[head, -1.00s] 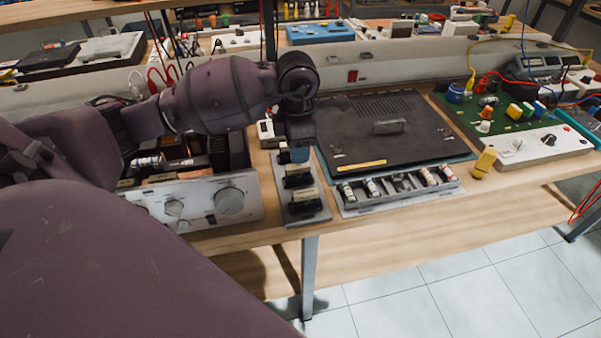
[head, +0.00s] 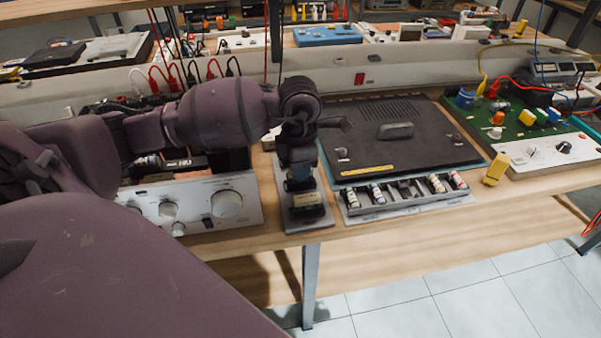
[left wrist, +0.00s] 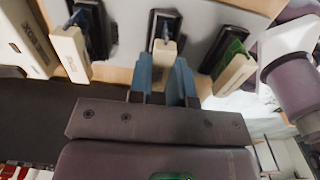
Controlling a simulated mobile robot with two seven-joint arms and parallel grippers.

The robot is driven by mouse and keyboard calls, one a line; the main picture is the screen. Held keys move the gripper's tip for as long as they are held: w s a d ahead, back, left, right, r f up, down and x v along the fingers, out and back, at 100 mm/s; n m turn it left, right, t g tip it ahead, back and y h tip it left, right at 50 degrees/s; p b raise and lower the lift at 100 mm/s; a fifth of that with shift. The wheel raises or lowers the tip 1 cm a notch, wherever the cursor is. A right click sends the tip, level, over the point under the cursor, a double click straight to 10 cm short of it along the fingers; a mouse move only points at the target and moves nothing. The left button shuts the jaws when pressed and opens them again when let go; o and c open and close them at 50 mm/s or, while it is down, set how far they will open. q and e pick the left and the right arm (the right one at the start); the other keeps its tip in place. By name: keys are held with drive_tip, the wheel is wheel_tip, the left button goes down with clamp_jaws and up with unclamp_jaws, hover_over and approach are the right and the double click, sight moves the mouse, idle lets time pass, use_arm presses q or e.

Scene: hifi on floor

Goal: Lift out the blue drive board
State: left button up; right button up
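A narrow grey rack (head: 307,227) holds upright boards with cream handles near the bench's front edge. In the left wrist view three handles show: the middle handle (left wrist: 165,50) has a thin blue board (left wrist: 166,25) behind it, the right handle (left wrist: 234,76) a green board (left wrist: 232,48), and the left handle (left wrist: 70,54) a board of unclear colour. My left gripper (head: 300,184) is low over the rack. Its blue fingers (left wrist: 162,75) stand on both sides of the middle handle. Whether they press on it is not clear. My right gripper is not in view.
A silver-fronted unit (head: 188,206) stands left of the rack. A black flat case (head: 395,132) and a grey tray of small cylinders (head: 405,193) lie to the right, with a yellow block (head: 496,169) beyond. The bench edge is close in front.

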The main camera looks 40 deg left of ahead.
use_arm(q)
clamp_jaws()
unclamp_jaws()
clamp_jaws()
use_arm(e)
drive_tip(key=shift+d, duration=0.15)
use_arm(q)
drive_tip(key=shift+r, duration=0.2)
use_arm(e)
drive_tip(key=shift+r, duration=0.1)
use_arm(q)
drive_tip(key=shift+r+p, duration=0.35)
drive_tip(key=shift+r, duration=0.25)
drive_tip(key=shift+r+p, duration=0.75)
drive_tip(key=shift+r, duration=0.85)
drive_tip(key=shift+r+p, duration=0.65)
drive_tip(key=shift+r, duration=0.8)
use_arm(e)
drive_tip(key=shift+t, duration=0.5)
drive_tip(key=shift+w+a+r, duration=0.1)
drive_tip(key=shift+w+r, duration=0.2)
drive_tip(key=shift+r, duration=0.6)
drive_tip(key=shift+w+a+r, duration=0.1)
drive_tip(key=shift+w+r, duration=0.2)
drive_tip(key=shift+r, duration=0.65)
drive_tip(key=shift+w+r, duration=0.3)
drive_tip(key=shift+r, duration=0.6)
